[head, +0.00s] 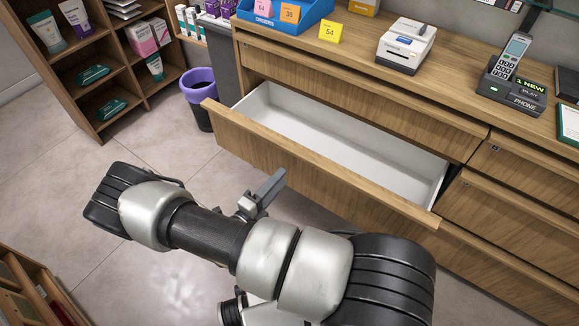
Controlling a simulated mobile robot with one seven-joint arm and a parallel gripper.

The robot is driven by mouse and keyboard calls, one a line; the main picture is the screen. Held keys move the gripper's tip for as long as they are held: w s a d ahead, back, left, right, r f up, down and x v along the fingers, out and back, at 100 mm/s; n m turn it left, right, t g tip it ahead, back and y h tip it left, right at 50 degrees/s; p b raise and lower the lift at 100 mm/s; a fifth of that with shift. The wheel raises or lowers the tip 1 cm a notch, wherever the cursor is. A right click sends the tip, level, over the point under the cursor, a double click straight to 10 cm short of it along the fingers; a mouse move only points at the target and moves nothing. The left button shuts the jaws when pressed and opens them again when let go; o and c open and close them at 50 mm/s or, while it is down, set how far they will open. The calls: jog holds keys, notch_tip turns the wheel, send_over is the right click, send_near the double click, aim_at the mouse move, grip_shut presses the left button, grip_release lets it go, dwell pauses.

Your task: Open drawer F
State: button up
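A wide wooden drawer (305,170) stands pulled out from the counter in the head view. Its white inside is empty where I can see it. No letter shows on it, so I cannot tell whether it is drawer F. My gripper (268,190) is just in front of the drawer's front panel, partly hidden behind my arm. Its grey finger points up and right. I cannot tell whether it touches the panel or how far apart the fingers are.
The counter top holds a blue box (285,14), a yellow card (330,32), a white printer (405,45) and a phone (510,75). Closed drawers (515,215) are at right. A bin (198,95) and shelves (95,60) stand left.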

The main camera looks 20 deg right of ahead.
jog(key=v, duration=0.7)
jog(key=shift+s+a, duration=0.2)
jog(key=shift+a, duration=0.1)
jog(key=shift+r, duration=0.1)
jog(key=s+d+r+m+g+y, duration=0.25)
jog(key=r+m+g, duration=0.35)
jog(key=r+m, duration=0.55)
jog(key=s+d+r+m+g+y, duration=0.1)
jog(key=d+r+m+g+y, duration=0.4)
jog(key=r+m, duration=0.6)
jog(key=s+r+m+t+y, duration=0.3)
jog(key=s+r+m, duration=0.2)
jog(key=r+m, duration=0.45)
jog(key=s+r+m+t+y, duration=0.2)
jog(key=s+r+m+y, duration=0.2)
jog(key=r+m, duration=0.55)
notch_tip(320, 180, up, 18)
jog(key=m+p, duration=0.2)
jog(key=p, duration=1.8)
jog(key=shift+r+t, duration=0.25)
jog(key=shift+t, duration=0.05)
